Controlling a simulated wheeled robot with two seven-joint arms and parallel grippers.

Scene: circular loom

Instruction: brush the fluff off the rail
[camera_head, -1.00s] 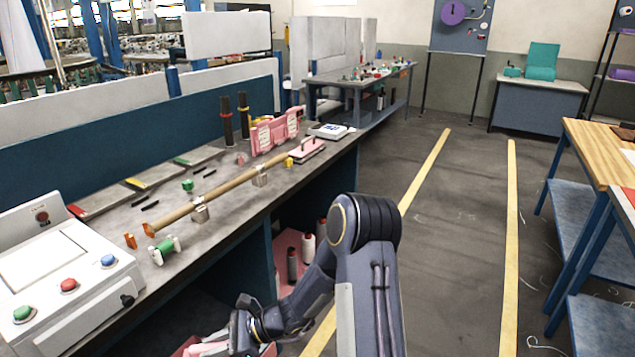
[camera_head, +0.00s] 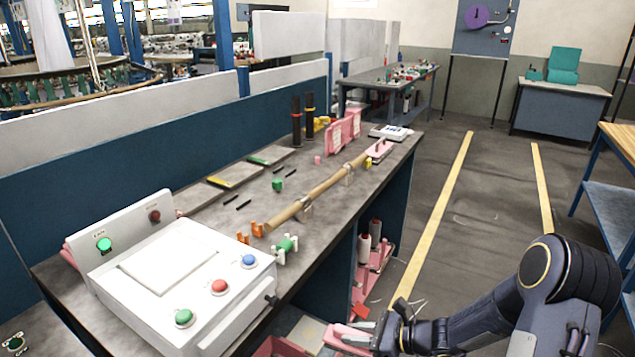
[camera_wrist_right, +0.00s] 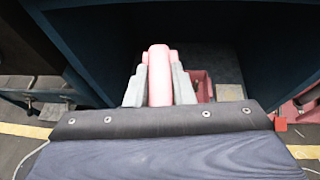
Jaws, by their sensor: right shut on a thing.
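The rail (camera_head: 322,189) is a long tan rod lying along the bench top, held on metal brackets. I cannot make out fluff on it at this size. My right gripper (camera_head: 372,338) is low in front of the bench, below the top and well away from the rail. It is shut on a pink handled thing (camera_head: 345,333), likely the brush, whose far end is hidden. In the right wrist view the pink handle (camera_wrist_right: 159,77) stands between the two grey fingers. My left gripper is out of view.
A white control box (camera_head: 175,280) with coloured buttons fills the bench's near end. Orange clips (camera_head: 250,233), a green-and-white piece (camera_head: 286,247) and a pink block (camera_head: 380,149) sit near the rail. Spools stand on a shelf under the bench. The aisle floor (camera_head: 440,250) is clear.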

